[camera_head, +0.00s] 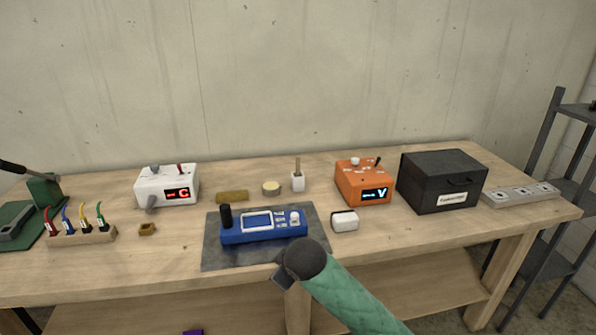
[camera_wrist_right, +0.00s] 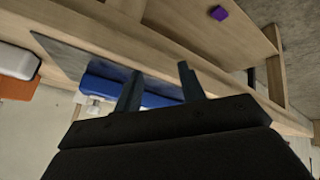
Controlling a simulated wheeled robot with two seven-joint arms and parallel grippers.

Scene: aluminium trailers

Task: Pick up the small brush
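The small brush appears to be the thin brown stick (camera_head: 297,166) standing upright in a small white holder (camera_head: 298,182) toward the back middle of the workbench. Its bristles cannot be made out. My right gripper (camera_head: 284,275) is in front of the bench's front edge, well short of the brush and to the near side of the blue device. In the right wrist view its two fingers (camera_wrist_right: 160,72) are apart with nothing between them. The brush cannot be made out in that view. My left gripper is not in view.
A blue device (camera_head: 263,232) lies on a dark mat (camera_head: 225,258) between my right arm and the holder. A white block (camera_head: 345,221), an orange meter (camera_head: 364,184) and a black box (camera_head: 440,182) are to the right.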

